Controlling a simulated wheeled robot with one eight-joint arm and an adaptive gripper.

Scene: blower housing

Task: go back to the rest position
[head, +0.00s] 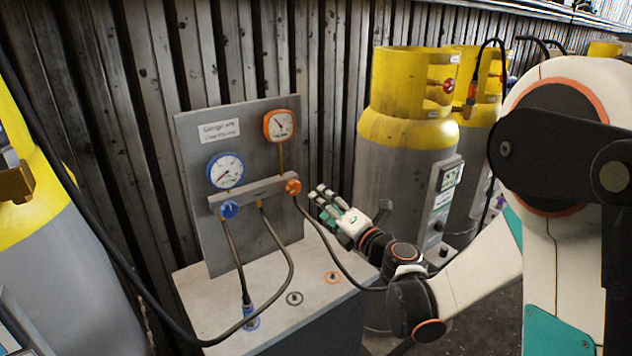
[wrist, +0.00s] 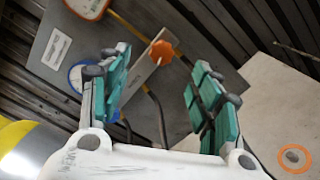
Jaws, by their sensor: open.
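My gripper (head: 327,205) is open and empty in the head view, to the right of the gauge panel and above the right part of the grey bench top. In the wrist view its two green-padded fingers (wrist: 160,100) stand apart with nothing between them. The orange knob (head: 293,187) on the manifold bar is just left of the fingertips in the head view. It shows beyond the fingers in the wrist view (wrist: 162,52), and I cannot tell the exact gap. The blue knob (head: 229,209) is at the bar's left end.
The panel (head: 190,150) carries a blue gauge (head: 226,171) and an orange gauge (head: 280,125). Black hoses (head: 285,275) loop over the bench top (head: 310,255). Yellow-topped cylinders (head: 405,130) stand behind my arm, and another (head: 45,240) stands at left. A corrugated wall is behind.

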